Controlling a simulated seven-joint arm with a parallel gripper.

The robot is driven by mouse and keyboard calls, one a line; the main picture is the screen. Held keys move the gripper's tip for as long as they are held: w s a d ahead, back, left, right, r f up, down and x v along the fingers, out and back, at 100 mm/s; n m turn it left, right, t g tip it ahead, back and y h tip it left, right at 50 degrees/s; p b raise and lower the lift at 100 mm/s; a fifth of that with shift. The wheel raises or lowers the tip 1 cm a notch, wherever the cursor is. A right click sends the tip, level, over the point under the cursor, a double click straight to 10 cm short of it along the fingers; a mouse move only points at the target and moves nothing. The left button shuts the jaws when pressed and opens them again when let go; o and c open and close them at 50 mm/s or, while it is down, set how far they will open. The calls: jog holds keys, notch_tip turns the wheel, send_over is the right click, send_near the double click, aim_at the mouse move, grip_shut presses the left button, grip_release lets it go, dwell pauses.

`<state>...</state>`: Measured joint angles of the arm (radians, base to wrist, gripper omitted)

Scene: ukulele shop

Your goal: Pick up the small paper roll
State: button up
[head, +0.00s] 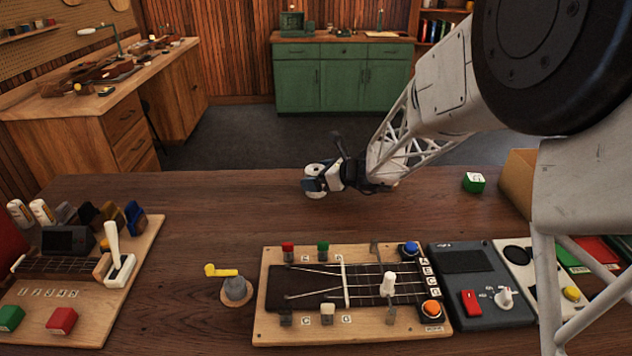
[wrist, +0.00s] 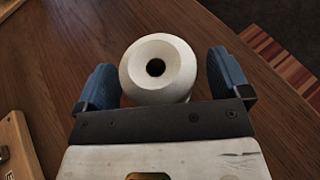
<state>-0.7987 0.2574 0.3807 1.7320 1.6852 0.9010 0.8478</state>
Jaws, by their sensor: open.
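The small paper roll (wrist: 174,56) is white with a dark round hole in its end. In the wrist view it sits between the two blue fingers of my gripper (wrist: 165,82), with a visible gap on each side. My gripper is open. In the head view the paper roll (head: 316,180) is at the back middle of the wooden table, and my gripper (head: 318,184) is right at it, partly covering it. I cannot tell how far down the roll the fingers reach.
A fretted board (head: 262,318) with knobs and buttons lies at the table's front. A dark device (head: 463,300) is right of it, and a yellow-handled crank (head: 236,287) left. A green block (head: 473,182) stands back right. The table around the roll is clear.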

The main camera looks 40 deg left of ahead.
aim_at(316, 169)
jog(key=shift+a+f, duration=0.1)
jog(key=shift+a, duration=0.2)
dwell(0.4)
jog(key=c, duration=1.1)
jog(key=shift+r, duration=1.65)
jog(key=s+d, duration=0.3)
jog(key=d, duration=0.1)
jog(key=s+d+r, duration=0.1)
jog(key=s+d, duration=0.2)
jog(key=d, duration=0.1)
jog(key=s+d, duration=0.3)
jog(key=d, duration=0.2)
jog(key=shift+s+r, duration=0.25)
jog(key=shift+r, duration=0.1)
